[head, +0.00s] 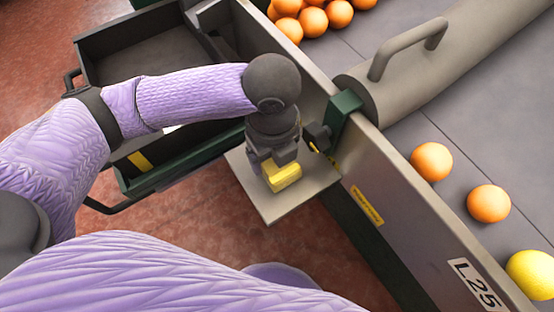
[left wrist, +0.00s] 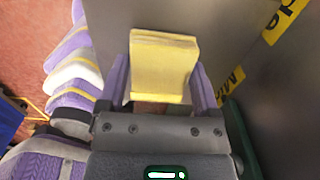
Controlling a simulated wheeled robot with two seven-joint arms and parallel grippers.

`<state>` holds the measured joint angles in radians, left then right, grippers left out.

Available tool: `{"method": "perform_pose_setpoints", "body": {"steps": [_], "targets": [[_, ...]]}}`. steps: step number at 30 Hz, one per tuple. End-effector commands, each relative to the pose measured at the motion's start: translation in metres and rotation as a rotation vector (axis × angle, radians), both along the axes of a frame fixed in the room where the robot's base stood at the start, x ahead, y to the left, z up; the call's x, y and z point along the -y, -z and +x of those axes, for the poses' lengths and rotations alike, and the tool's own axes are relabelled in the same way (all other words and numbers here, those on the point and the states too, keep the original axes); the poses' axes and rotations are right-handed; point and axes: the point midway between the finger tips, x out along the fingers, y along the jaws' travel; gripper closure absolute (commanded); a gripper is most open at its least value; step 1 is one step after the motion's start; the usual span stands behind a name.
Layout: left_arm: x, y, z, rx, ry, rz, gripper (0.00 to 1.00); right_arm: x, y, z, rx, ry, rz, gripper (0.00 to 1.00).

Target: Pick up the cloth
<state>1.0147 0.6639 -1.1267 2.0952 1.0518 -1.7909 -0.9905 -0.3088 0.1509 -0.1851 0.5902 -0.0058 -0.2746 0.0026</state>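The cloth (head: 284,176) is a thick, folded yellow block at the small grey shelf on the side of the conveyor. My left gripper (head: 273,160) reaches down over it from above. In the left wrist view the cloth (left wrist: 163,66) sits between the two purple fingers of my left gripper (left wrist: 161,82). My right gripper is not in view.
The shelf (head: 270,210) juts from the conveyor wall (head: 400,205). Oranges (head: 431,161) and a yellow fruit (head: 531,273) lie on the belt (head: 395,140), below a grey roller with a handle (head: 408,48). A dark open bin (head: 150,52) stands behind my left arm.

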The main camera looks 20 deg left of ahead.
Motion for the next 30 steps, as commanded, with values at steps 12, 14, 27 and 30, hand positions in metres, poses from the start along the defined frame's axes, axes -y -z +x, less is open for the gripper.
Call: {"method": "perform_pose_setpoints", "body": {"steps": [12, 14, 27, 30], "targets": [[0.0, -0.026, 0.0, 0.007, 0.0, -0.001, 0.77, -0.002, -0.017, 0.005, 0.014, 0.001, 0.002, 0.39], [0.0, -0.047, 0.0, 0.009, 0.001, -0.002, 0.77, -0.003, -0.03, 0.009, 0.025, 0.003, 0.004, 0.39], [0.0, -0.175, 0.0, 0.004, -0.001, -0.002, 0.77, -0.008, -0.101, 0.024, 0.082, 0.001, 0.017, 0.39], [0.001, -0.181, 0.0, 0.001, 0.0, -0.002, 0.77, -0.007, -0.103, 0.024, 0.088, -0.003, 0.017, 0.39]]}}
